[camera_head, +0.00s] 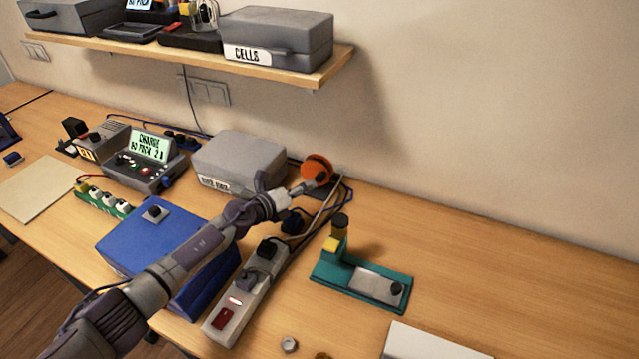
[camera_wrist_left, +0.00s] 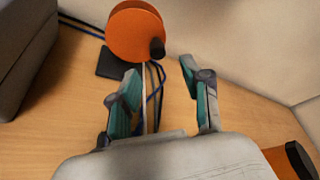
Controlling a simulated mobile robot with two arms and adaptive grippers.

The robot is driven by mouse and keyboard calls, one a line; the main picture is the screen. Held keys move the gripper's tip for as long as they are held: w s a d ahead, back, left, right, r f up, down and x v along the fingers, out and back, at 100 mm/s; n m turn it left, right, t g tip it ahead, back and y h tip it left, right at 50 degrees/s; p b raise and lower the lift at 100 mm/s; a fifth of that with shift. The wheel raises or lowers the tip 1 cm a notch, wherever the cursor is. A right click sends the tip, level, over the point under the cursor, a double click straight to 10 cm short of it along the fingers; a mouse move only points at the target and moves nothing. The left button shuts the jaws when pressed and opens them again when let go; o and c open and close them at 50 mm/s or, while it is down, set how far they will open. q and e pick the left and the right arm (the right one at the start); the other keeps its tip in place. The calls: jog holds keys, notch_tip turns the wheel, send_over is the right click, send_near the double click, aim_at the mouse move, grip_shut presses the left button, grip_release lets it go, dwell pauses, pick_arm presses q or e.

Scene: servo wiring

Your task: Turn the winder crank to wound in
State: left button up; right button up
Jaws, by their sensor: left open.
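The winder is an orange round drum (camera_head: 316,168) near the wall, behind the power strip. It also shows at the top of the left wrist view (camera_wrist_left: 130,32), with a dark crank knob (camera_wrist_left: 157,48) at its lower right. My left gripper (camera_head: 303,188) reaches toward the drum from the front left. In the left wrist view its two teal-padded fingers (camera_wrist_left: 158,72) are apart with nothing gripped, and the knob lies just beyond the gap between the tips. The gripper partly hides the winder's lower part in the head view. My right gripper does not show.
A grey case (camera_head: 240,160) stands left of the winder. Cables (camera_head: 318,222) run below the winder. A teal fixture (camera_head: 340,283) stands front right.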

aim_at(319, 181)
pick_arm(q)
jog(key=b+x, duration=0.3)
jog(key=x, duration=0.3)
jog(key=shift+w+f, duration=0.15)
jog(key=shift+f, duration=0.1)
jog(key=shift+w+d, duration=0.2)
jog(key=shift+w, duration=0.05)
jog(key=shift+w+d+b, duration=0.25)
jog(key=shift+b, duration=0.05)
jog(key=c, duration=0.8)
grip_shut()
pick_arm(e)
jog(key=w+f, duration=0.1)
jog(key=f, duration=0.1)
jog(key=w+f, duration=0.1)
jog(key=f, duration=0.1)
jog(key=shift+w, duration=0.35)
